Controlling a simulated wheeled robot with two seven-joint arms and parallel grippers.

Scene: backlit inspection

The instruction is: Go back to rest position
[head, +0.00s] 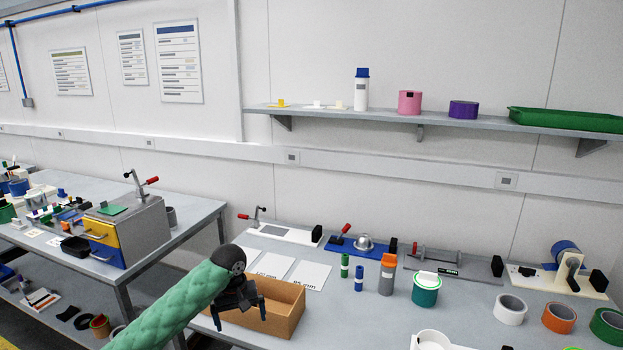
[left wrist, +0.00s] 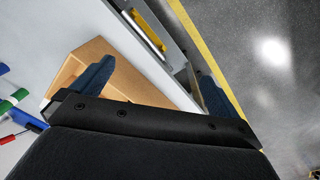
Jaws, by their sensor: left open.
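My left gripper (head: 240,303) is at the end of the green padded arm that comes in from the lower left in the head view. It is open, and nothing shows between its fingers. It stands in front of an open brown box (head: 287,304) on the workbench and hides the box's left part. In the left wrist view the two fingers (left wrist: 155,80) are spread wide apart, with the box (left wrist: 85,62) beside and behind the left finger and the floor behind the right one. My right gripper is not in view.
The workbench (head: 395,308) holds white cards (head: 268,263), a grey bottle with an orange cap (head: 387,275), a green container (head: 426,291), tape rolls (head: 510,309) and clamps. A second bench (head: 185,235) stands at left, a gap between them. A shelf (head: 400,117) runs above.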

